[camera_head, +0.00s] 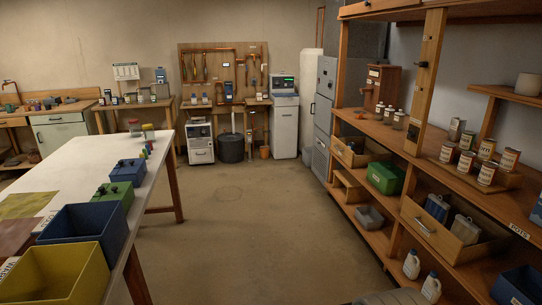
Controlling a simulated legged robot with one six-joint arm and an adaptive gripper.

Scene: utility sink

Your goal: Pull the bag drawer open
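On the wooden shelving at the right, a wooden drawer (424,234) with a metal handle (425,224) on its front sits on a lower level. A second, smaller wooden drawer (348,154) with a handle sits farther back on the same shelving. No label saying "bag" is readable on either. How far each drawer stands out from the shelf is hard to tell. My gripper is not in view.
White jugs (411,264) stand below the near drawer. A white table (75,178) with blue and yellow bins (52,273) is at the left. The floor (240,220) between is clear.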

